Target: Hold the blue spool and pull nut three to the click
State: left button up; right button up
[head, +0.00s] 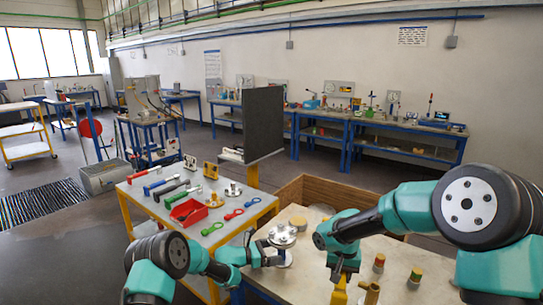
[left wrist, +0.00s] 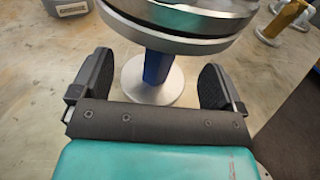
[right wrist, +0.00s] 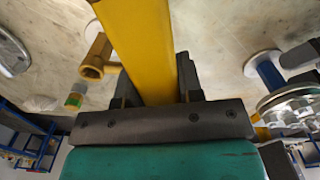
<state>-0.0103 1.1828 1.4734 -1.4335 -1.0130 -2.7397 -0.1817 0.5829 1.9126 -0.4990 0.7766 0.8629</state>
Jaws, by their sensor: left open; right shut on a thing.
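The blue spool (head: 282,256) stands upright on the table on a round pale base, with a metal flange (head: 282,236) on top. In the left wrist view its blue column (left wrist: 157,67) stands between the fingers of my left gripper (left wrist: 152,92). That gripper is open, with a gap on both sides of the column. My right gripper (right wrist: 150,98) is shut on a yellow bar-like tool (right wrist: 140,40), whose far end is out of that view. In the head view the yellow tool (head: 339,292) hangs low at the right of the spool. I cannot tell which nut is number three.
A brass-coloured socket piece (head: 370,292) and banded cylinders (head: 415,277) stand on the table right of the yellow tool. A wooden crate (head: 340,197) is behind. The left cart holds coloured-handled tools and a red bin (head: 188,212). A dark panel (head: 263,122) stands behind it.

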aim_at(287, 260)
pick_arm(q)
jog(key=shift+x, duration=1.55)
jog(key=shift+c, duration=0.4)
jog(key=c, duration=1.4)
